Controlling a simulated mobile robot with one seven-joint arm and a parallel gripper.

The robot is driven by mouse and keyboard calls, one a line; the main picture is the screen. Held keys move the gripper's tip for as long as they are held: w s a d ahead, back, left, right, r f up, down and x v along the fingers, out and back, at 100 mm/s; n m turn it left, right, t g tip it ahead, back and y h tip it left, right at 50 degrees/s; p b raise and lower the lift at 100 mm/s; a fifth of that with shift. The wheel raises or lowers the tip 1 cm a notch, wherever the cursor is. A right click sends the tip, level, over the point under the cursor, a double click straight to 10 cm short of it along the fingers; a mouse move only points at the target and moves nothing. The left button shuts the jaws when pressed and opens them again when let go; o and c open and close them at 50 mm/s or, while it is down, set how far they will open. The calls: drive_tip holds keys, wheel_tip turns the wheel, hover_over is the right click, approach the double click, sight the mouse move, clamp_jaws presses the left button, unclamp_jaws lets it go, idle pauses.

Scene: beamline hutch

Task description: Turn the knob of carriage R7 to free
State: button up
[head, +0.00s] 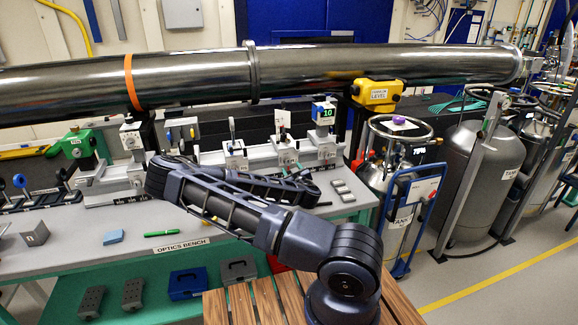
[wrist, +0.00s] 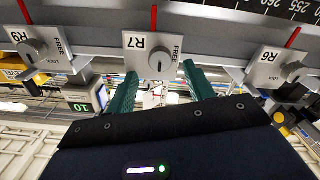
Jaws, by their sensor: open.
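In the wrist view, carriage R7 has a light grey plate (wrist: 133,42) at the top middle, seen upside down. Its round grey knob (wrist: 160,62) has a short dark mark pointing down in the picture, while the word FREE is at the plate's right. Any LOCK word on this plate is not readable. My gripper (wrist: 160,78) is open, with its two green fingers apart on either side below the knob. The tips reach near the plate's lower edge; I cannot tell whether they touch anything. In the head view my arm hides the gripper.
Plates R9 (wrist: 37,52) and R6 (wrist: 272,68) with their own knobs flank R7 closely. A grey rail runs above them. In the head view, a long steel pipe (head: 340,68) crosses above the optics bench (head: 75,250). Other carriages (head: 235,155) stand on the bench.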

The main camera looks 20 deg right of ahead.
sight(288, 163)
drive_tip(key=shift+w, duration=2.2)
drive_tip(key=shift+r, duration=0.1)
drive_tip(key=c, duration=1)
